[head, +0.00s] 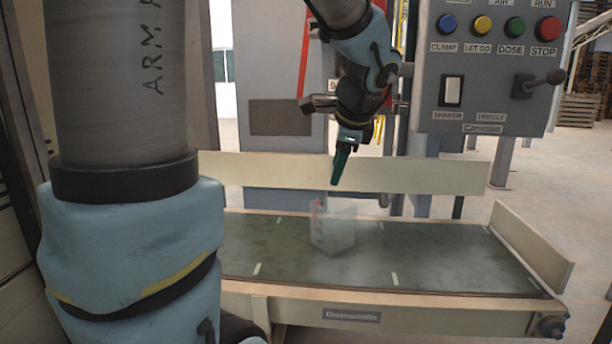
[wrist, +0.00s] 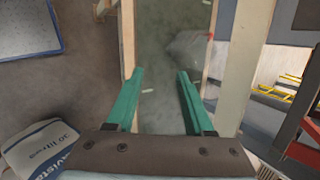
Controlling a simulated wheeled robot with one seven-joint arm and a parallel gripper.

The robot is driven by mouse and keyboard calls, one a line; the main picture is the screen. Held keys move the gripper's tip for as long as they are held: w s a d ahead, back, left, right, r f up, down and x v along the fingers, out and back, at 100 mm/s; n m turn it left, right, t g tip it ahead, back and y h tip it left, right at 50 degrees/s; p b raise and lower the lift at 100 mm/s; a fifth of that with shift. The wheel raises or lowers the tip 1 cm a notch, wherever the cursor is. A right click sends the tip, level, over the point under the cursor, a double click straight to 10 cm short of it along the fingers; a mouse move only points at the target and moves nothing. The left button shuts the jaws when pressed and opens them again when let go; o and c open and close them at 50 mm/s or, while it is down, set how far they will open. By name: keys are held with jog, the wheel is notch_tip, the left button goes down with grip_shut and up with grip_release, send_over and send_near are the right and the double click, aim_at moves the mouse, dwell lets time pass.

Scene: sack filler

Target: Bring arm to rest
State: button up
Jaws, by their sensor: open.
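My gripper (head: 339,180) hangs above the conveyor, jaws pointing down, with my arm coming in from the upper middle of the head view. In the wrist view its two green fingers (wrist: 160,76) stand apart with nothing between them. Below it, a pale, see-through upright sack or block (head: 333,232) with a red mark stands on the belt, apart from the fingers. A greyish shape beyond the right finger (wrist: 188,46) looks like the same thing, but I cannot be sure.
The conveyor belt (head: 440,258) has low cream side boards (head: 430,178). A grey control panel (head: 488,72) with coloured buttons and a lever is at the upper right. In the wrist view, a printed white sack (wrist: 38,148) lies lower left. The belt's right part is clear.

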jog(key=s+a+f+n+g+h, duration=0.1)
jog(key=s+a+f+n+g, duration=0.1)
jog(key=s+a+f+n, duration=0.45)
jog(key=s+a+f+n+g+h, duration=0.1)
jog(key=s+a+f+n+g, duration=0.25)
jog(key=a+f+n, duration=0.55)
notch_tip(320, 180, up, 16)
jog(key=d+n+p, duration=0.2)
jog(key=p, duration=1.4)
jog(key=shift+d+f+n+t, duration=0.15)
jog(key=shift+f+n+t, duration=0.05)
jog(key=shift+n+t, duration=0.2)
jog(key=shift+w, duration=0.1)
dwell(0.8)
